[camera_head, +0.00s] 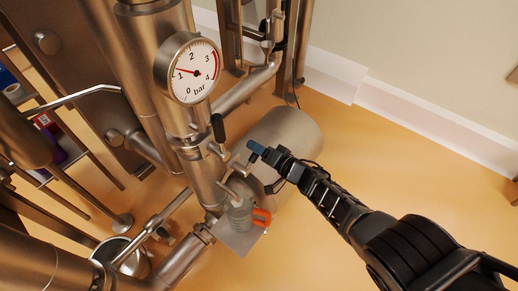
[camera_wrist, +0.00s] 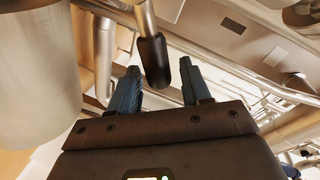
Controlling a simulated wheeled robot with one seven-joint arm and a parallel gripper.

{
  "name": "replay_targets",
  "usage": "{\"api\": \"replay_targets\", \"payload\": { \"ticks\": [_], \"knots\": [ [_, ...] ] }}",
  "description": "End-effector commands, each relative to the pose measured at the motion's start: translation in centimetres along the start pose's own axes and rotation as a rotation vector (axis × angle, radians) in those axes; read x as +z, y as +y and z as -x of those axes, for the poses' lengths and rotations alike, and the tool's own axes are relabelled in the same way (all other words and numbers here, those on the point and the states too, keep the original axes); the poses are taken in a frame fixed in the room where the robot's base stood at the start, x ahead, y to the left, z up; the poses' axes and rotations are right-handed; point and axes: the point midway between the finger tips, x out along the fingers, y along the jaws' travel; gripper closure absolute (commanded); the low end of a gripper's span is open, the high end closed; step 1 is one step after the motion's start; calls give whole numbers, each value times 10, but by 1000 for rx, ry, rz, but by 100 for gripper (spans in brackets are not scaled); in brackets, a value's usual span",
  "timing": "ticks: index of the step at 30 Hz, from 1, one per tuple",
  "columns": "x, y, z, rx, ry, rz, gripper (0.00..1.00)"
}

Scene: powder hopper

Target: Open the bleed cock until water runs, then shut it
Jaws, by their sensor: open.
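The bleed cock appears to be the small valve with a black-sleeved lever (camera_head: 218,127) on the steel pipe below the gauge; its body is partly hidden among fittings. In the wrist view the black sleeve (camera_wrist: 154,62) shows between my two blue fingers, with a gap on each side. My gripper (camera_head: 255,148) is open and empty, to the right of and below the lever in the head view; it also fills the lower wrist view (camera_wrist: 158,78). I cannot tell whether the sleeve lies at fingertip depth. I see no running water.
The pressure gauge (camera_head: 189,70) reads a little over 1 bar. A greyish vessel with an orange handle (camera_head: 262,216) stands on a small plate below the valve. A large steel cylinder (camera_head: 285,138) lies behind my gripper. Open orange floor (camera_head: 380,150) is at the right.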

Motion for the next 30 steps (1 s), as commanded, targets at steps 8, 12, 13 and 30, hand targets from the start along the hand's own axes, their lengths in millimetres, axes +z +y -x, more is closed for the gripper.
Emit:
{"api": "replay_targets", "payload": {
  "ticks": [8, 12, 13, 30],
  "knots": [
    [-3, -3, 20, 2, 1, -1, 52],
    [-3, -4, 42, 2, 2, -2, 52],
    [-3, -3, 46, 3, 1, -2, 52],
    [0, 0, 78, 0, 0, 0, 52]
  ]
}}
